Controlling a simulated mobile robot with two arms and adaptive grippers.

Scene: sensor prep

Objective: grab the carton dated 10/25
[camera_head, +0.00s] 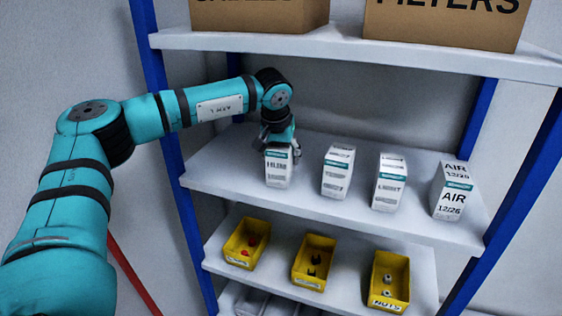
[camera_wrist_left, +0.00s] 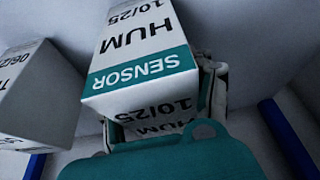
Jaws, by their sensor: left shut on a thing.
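The white carton with a teal band (camera_head: 278,170) is at the left end of the middle shelf in the head view. In the left wrist view this carton (camera_wrist_left: 140,50) reads HUM, SENSOR and 10/25. My left gripper (camera_head: 278,145) reaches it from above and behind and is shut on it. In the head view the carton looks upright, with its base at or very near the shelf; a small gap cannot be ruled out. Part of the gripper's fingers is hidden behind the carton in the wrist view. My right gripper is not in view.
To its right stand a second carton (camera_head: 337,172), a third carton (camera_head: 388,183) and an AIR 12/26 carton (camera_head: 455,192). The upper shelf (camera_head: 350,50) with cardboard boxes is overhead. Yellow bins (camera_head: 313,262) sit on the shelf below. Blue posts (camera_head: 510,195) flank the rack.

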